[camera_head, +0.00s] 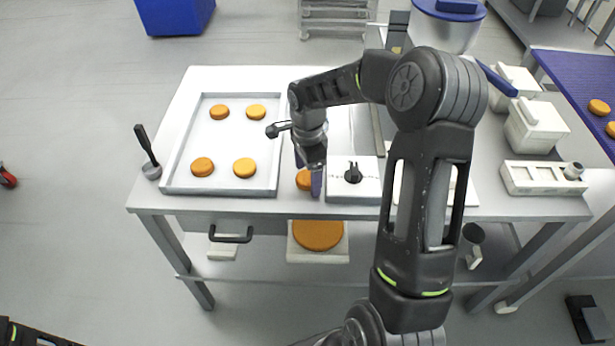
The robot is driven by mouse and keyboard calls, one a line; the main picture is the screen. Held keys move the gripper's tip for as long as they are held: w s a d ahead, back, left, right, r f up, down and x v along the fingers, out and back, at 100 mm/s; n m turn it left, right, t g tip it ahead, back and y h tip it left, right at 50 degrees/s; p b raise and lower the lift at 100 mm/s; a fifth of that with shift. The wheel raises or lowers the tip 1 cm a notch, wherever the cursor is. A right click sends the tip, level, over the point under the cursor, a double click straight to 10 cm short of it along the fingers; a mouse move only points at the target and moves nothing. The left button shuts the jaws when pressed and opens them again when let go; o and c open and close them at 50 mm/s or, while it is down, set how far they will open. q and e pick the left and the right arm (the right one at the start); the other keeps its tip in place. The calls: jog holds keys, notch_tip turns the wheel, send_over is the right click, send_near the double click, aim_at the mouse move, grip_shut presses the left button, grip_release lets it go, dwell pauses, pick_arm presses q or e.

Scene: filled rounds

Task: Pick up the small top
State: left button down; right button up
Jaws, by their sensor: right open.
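A small orange round (303,180), which looks like the small top, lies on the grey table near its front edge, just right of the tray. My right gripper (308,182) reaches down over it with its jaws open, and one bluish finger covers the round's right side. I cannot tell whether the fingers touch it. My left gripper is out of view; only a piece of my left arm shows at the bottom left corner.
A pale tray (183,140) with several orange rounds stands left of the gripper. A white box (367,187) with a black knob stands close on its right. A larger orange round (318,236) sits on the lower shelf. A dark-handled tool (147,150) stands at the left edge.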

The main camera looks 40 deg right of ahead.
aim_at(308, 176)
jog(key=shift+c, duration=0.5)
jog(key=c, duration=0.9)
jog(key=shift+o, duration=0.2)
notch_tip(308, 176, up, 10)
jog(key=b, duration=0.1)
dwell(0.6)
